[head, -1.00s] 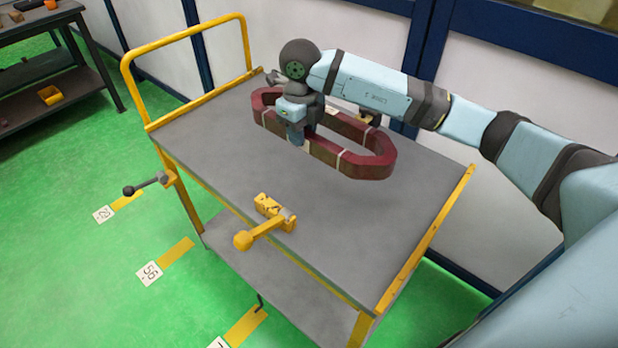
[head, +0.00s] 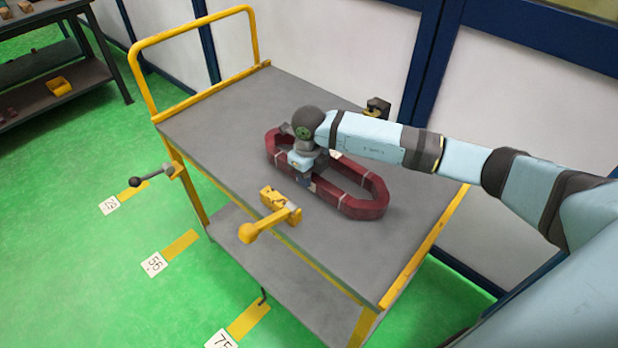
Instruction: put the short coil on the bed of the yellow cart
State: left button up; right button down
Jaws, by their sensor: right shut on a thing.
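The short coil (head: 359,207) is a dark red elongated ring with pale bands. It is over the grey bed (head: 225,128) of the yellow cart, right of the middle, and looks low at or very near the surface; I cannot tell if it touches. My right gripper (head: 304,180) is shut on the near left side of the coil, with its wrist above hiding part of the ring. My left gripper is not in view.
A yellow clamp-like part (head: 282,205) with a handle sits at the bed's near edge, close to the coil. A dark fitting (head: 377,107) is at the far edge. The yellow push handle (head: 194,28) rises at the left end. The bed's left part is clear.

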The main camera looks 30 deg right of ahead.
jog(key=shift+f, duration=0.6)
jog(key=c, duration=1.2)
grip_release()
jog(key=shift+f, duration=0.15)
jog(key=o, duration=0.3)
jog(key=shift+o, duration=0.2)
jog(key=shift+r, duration=0.25)
notch_tip(320, 180, up, 10)
jog(key=shift+r, duration=0.9)
